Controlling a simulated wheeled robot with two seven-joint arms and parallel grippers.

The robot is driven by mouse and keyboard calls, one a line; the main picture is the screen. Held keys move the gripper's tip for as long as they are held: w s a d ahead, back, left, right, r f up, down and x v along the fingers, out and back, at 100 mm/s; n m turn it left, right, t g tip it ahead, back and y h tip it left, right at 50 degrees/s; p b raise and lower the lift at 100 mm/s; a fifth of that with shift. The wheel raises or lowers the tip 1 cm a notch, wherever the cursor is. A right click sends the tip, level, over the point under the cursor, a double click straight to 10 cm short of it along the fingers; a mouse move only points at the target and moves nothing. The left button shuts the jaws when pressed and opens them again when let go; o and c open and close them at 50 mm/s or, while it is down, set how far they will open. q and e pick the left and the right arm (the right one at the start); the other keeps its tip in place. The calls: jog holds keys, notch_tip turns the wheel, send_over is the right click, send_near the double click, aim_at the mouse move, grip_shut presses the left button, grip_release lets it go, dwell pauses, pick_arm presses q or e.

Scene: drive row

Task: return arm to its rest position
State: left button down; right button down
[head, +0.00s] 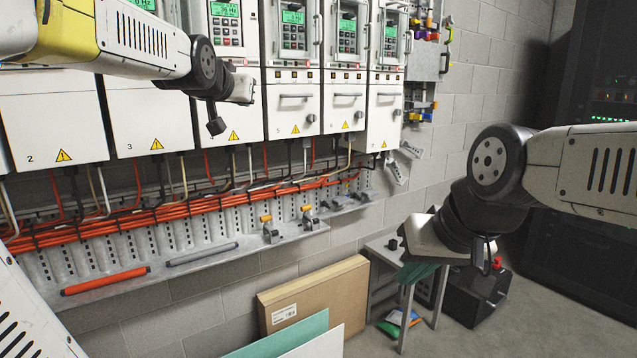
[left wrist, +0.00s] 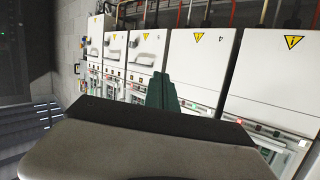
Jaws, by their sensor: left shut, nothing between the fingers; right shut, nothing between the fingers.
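My right arm comes in from the right in the head view. Its dark wrist is bent, and its gripper (head: 420,273) points down, with green fingers partly hidden behind the wrist plate; it is shut and empty. My left arm reaches in from the upper left, its wrist in front of the white drive cabinets (head: 150,118). The left fingers are not clear in the head view. In the left wrist view the left gripper (left wrist: 164,88) shows green fingers together, with nothing between them, and the cabinets (left wrist: 200,62) beyond.
Orange cables (head: 130,218) run along a perforated rail below the cabinets. An orange rod (head: 105,281) and a grey rod (head: 203,254) lie on the ledge. A cardboard box (head: 312,295) leans on the wall. A small table (head: 405,310) stands below my right gripper. Floor shows at lower right.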

pick_arm(q)
jog(key=s+d+f+g, duration=0.1)
jog(key=s+f+g, duration=0.3)
jog(key=s+f, duration=0.8)
jog(key=s+d+f+n+g+h, duration=0.1)
jog(key=s+f+g, duration=0.4)
jog(key=s+f, duration=0.7)
jog(key=s+d, duration=0.1)
jog(key=s, duration=0.2)
jog(key=shift+s+f, duration=0.25)
dwell(1.9)
